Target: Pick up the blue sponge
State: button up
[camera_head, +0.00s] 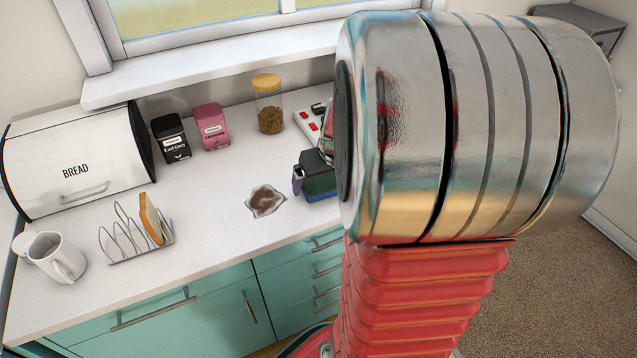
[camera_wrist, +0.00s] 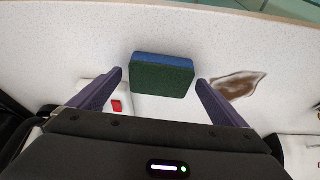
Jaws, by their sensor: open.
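The blue sponge (camera_wrist: 162,59) has a dark green layer facing the wrist camera. In the wrist view it shows between and slightly past my fingertips, with a gap on each side. My gripper (camera_wrist: 159,77) is open, its two purple fingers on either side of the sponge. In the head view the sponge (camera_head: 319,194) is on the white counter, partly hidden by my arm. One purple finger shows at its left; the other finger is hidden.
A brown spill (camera_head: 265,200) lies left of the sponge. Behind are a jar (camera_head: 269,110), black canister (camera_head: 171,138), pink canister (camera_head: 211,127) and white-and-red power strip (camera_head: 306,124).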

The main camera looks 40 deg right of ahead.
aim_at(323, 184)
dwell(0.3)
jog(key=c, duration=1.1)
notch_tip(323, 184, up, 10)
dwell(0.3)
dwell(0.4)
